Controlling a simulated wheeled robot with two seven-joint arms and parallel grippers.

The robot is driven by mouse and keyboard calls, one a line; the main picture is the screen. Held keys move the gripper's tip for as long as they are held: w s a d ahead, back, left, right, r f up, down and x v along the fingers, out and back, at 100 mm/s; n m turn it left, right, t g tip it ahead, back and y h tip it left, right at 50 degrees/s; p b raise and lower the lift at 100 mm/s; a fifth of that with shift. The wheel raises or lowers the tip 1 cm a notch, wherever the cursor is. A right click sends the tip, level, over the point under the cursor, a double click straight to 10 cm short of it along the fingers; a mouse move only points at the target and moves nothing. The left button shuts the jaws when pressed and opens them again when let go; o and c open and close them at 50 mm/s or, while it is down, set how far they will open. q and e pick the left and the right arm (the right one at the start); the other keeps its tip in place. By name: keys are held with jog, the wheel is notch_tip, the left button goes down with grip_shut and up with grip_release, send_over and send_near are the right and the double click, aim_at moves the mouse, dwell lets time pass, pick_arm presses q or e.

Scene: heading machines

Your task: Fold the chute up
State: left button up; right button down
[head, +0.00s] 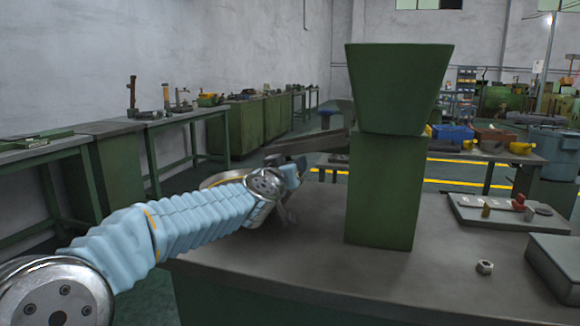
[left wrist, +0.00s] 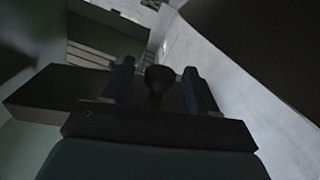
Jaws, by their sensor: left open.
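The chute (head: 308,144) is a dark trough sticking out to the left from the green machine (head: 384,190) in the head view. It slopes slightly down toward its outer end. In the left wrist view a dark, wide bar, which looks like the chute (left wrist: 45,95), lies across the picture. My left gripper (left wrist: 156,72) is open there, with a dark round knob (left wrist: 156,77) between its two fingers; I cannot tell whether they touch it. In the head view my left arm reaches under the chute's outer end, and the fingers are mostly hidden. My right gripper is out of view.
The machine stands on a grey bench (head: 330,270) with a green hopper (head: 398,88) on top. A hex nut (head: 484,267) and a grey-green box (head: 556,262) lie at right. A tray (head: 475,214) holds small parts. Workbenches line the left wall.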

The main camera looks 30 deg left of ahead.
pick_arm(q)
jog(key=shift+w+a, duration=0.2)
jog(key=shift+w, duration=0.5)
grip_shut()
